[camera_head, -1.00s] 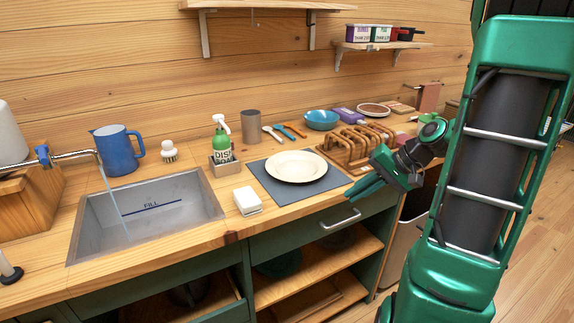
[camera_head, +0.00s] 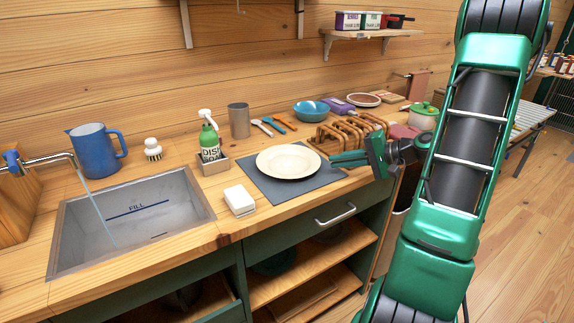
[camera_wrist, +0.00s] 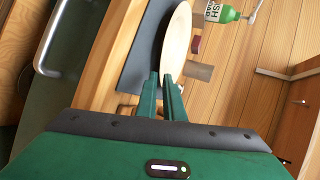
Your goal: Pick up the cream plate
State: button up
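The cream plate (camera_head: 288,162) lies flat on a dark grey mat (camera_head: 268,187) on the wooden counter, right of the sink. My green gripper (camera_head: 334,160) is just right of the plate, low over the counter, its fingers pointing left toward the rim. In the wrist view the fingertips (camera_wrist: 161,78) have a narrow gap between them, with nothing clearly held. The plate (camera_wrist: 178,38) shows edge-on just beyond them. I cannot tell whether a fingertip touches the rim.
A wooden rack (camera_head: 345,135) stands behind the gripper. A white block (camera_head: 239,200) sits left of the mat, and a soap bottle (camera_head: 209,140) stands in a holder behind it. The sink (camera_head: 130,215) is at left. A drawer handle (camera_head: 336,215) juts out below the counter edge.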

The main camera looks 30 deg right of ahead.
aim_at(320, 163)
jog(key=x, duration=0.5)
jog(key=shift+a, duration=0.25)
grip_shut()
jog(key=shift+r, duration=0.1)
